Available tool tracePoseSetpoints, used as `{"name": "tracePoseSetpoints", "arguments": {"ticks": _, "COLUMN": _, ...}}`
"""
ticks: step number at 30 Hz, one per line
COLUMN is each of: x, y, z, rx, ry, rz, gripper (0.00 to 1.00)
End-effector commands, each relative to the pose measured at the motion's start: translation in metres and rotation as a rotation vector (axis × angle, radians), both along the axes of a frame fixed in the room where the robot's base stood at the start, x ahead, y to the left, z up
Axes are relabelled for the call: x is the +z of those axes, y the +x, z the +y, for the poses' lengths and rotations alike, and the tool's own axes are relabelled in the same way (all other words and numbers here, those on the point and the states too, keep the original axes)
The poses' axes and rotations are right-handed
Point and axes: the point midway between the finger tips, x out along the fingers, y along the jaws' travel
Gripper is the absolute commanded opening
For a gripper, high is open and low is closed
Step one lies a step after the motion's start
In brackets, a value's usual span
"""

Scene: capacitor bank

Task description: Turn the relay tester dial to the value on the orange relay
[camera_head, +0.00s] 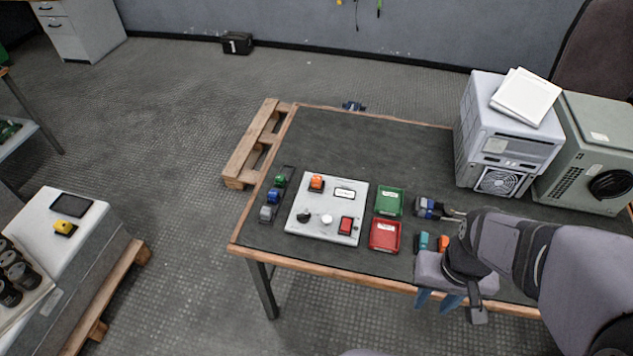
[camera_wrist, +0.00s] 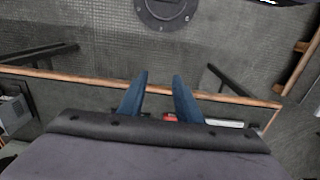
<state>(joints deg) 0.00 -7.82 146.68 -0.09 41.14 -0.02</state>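The relay tester is a white panel (camera_head: 300,238) on the dark table. An orange relay (camera_head: 316,183) stands at its top left. A black round knob (camera_head: 303,215) and a pale round knob (camera_head: 327,219) sit on its lower part; I cannot tell which is the dial, and no setting or relay value is readable. A second orange block (camera_head: 442,243) lies to the right, partly behind my gripper. My gripper (camera_head: 435,303) is empty and at the table's front edge, right of the tester. Its blue fingers (camera_wrist: 160,84) are apart in the wrist view.
The panel has a label window (camera_head: 345,193) and a red switch (camera_head: 346,225). Green (camera_head: 389,201) and red (camera_head: 384,235) trays stand right of it, with pliers (camera_head: 438,210) and a teal block (camera_head: 422,241) beyond. A relay rack (camera_head: 274,205) stands left.

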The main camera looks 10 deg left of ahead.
Motion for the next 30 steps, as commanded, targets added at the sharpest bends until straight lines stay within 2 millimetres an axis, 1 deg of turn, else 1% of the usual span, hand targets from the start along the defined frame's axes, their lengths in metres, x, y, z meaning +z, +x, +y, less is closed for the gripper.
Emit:
{"name": "tracePoseSetpoints", "arguments": {"ticks": 1, "x": 0.000, "y": 0.000, "z": 0.000, "rx": 0.000, "ry": 0.000, "rz": 0.000, "gripper": 0.31}}
{"name": "tracePoseSetpoints", "arguments": {"ticks": 3, "x": 0.000, "y": 0.000, "z": 0.000, "rx": 0.000, "ry": 0.000, "rz": 0.000, "gripper": 0.28}}
{"name": "tracePoseSetpoints", "arguments": {"ticks": 7, "x": 0.000, "y": 0.007, "z": 0.002, "rx": -0.010, "ry": 0.000, "rz": 0.000, "gripper": 0.28}}
{"name": "tracePoseSetpoints", "arguments": {"ticks": 8, "x": 0.001, "y": 0.010, "z": 0.003, "rx": -0.015, "ry": 0.000, "rz": 0.001, "gripper": 0.28}}
{"name": "tracePoseSetpoints", "arguments": {"ticks": 11, "x": 0.002, "y": 0.028, "z": 0.008, "rx": -0.050, "ry": 0.000, "rz": 0.000, "gripper": 0.28}}
{"name": "tracePoseSetpoints", "arguments": {"ticks": 14, "x": 0.004, "y": 0.057, "z": 0.019, "rx": -0.104, "ry": 0.000, "rz": 0.000, "gripper": 0.28}}
{"name": "tracePoseSetpoints", "arguments": {"ticks": 17, "x": 0.005, "y": 0.092, "z": 0.035, "rx": -0.176, "ry": 0.000, "rz": 0.001, "gripper": 0.28}}
{"name": "tracePoseSetpoints", "arguments": {"ticks": 18, "x": 0.005, "y": 0.106, "z": 0.043, "rx": -0.210, "ry": 0.000, "rz": 0.001, "gripper": 0.28}}
{"name": "tracePoseSetpoints", "arguments": {"ticks": 20, "x": 0.004, "y": 0.128, "z": 0.057, "rx": -0.259, "ry": 0.000, "rz": 0.002, "gripper": 0.28}}
{"name": "tracePoseSetpoints", "arguments": {"ticks": 21, "x": 0.003, "y": 0.142, "z": 0.067, "rx": -0.293, "ry": -0.001, "rz": 0.003, "gripper": 0.28}}
{"name": "tracePoseSetpoints", "arguments": {"ticks": 24, "x": -0.002, "y": 0.174, "z": 0.093, "rx": -0.377, "ry": -0.001, "rz": 0.003, "gripper": 0.28}}
{"name": "tracePoseSetpoints", "arguments": {"ticks": 26, "x": -0.005, "y": 0.191, "z": 0.110, "rx": -0.429, "ry": -0.001, "rz": 0.003, "gripper": 0.28}}
{"name": "tracePoseSetpoints", "arguments": {"ticks": 27, "x": -0.008, "y": 0.202, "z": 0.122, "rx": -0.462, "ry": -0.002, "rz": 0.002, "gripper": 0.28}}
{"name": "tracePoseSetpoints", "arguments": {"ticks": 29, "x": -0.014, "y": 0.217, "z": 0.140, "rx": -0.513, "ry": -0.002, "rz": 0.003, "gripper": 0.28}}
{"name": "tracePoseSetpoints", "arguments": {"ticks": 30, "x": -0.018, "y": 0.226, "z": 0.153, "rx": -0.547, "ry": -0.002, "rz": 0.002, "gripper": 0.28}}
